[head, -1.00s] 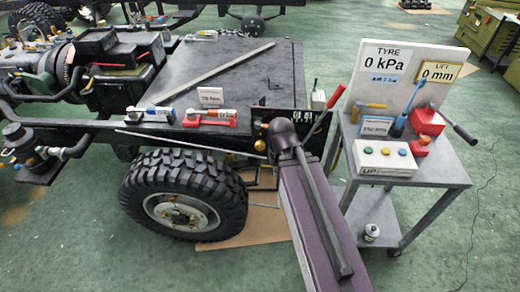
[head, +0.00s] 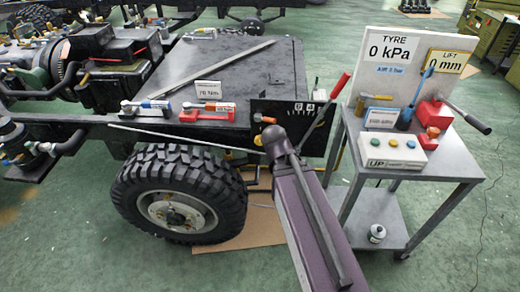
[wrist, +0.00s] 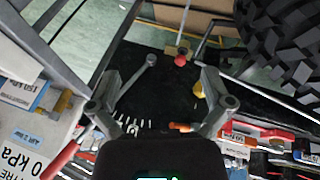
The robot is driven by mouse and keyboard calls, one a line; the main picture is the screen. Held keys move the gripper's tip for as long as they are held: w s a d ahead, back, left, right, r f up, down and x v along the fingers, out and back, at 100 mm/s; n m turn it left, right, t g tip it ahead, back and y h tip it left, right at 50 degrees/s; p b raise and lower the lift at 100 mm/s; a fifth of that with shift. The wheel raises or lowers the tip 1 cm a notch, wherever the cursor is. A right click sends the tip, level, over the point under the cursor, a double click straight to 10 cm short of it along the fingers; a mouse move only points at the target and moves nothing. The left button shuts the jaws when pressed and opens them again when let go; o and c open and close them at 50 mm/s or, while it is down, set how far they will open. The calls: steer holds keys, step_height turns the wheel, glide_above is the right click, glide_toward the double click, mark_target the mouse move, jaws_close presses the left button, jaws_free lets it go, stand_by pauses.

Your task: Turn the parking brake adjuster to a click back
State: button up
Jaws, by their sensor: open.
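A black panel (head: 290,112) with a white-marked scale is on the near corner of the chassis frame, and it also shows in the wrist view (wrist: 160,100). A red-gripped lever (head: 339,86) rises beside it. An orange piece (head: 266,119) shows at the panel's left. In the wrist view a red ball knob (wrist: 180,61), a yellow part (wrist: 198,90) and an orange piece (wrist: 180,127) lie between or near the fingers. I cannot tell which part is the adjuster. My gripper (wrist: 160,80) is open and empty over the panel; my arm hides it in the head view.
A tyre (head: 180,195) stands left of my arm. A grey trolley (head: 455,165) with gauge boards, a button box (head: 392,156) and tools is close on the right. Torque wrenches (head: 208,110) lie on the chassis deck (head: 225,75). Green floor is open in front.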

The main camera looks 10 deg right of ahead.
steer(key=w+d+f+t+h+b, duration=0.25)
steer(key=w+f+b, duration=0.25)
steer(key=b, duration=0.3)
steer(key=n+t+y+b, duration=0.2)
steer(key=n+t+b, duration=0.75)
steer(key=b, duration=1.25)
glide_toward(259, 143)
step_height(259, 143, down, 2)
steer(key=s+m+t, duration=0.2)
steer(key=s+m, duration=0.1)
steer(key=shift+a+n, duration=0.2)
steer(key=shift+n, duration=0.05)
steer(key=shift+w, duration=0.2)
steer(key=x, duration=1.3)
steer(key=shift+w+d+r, duration=0.2)
steer(key=shift+r, duration=0.1)
steer(key=c, duration=1.1)
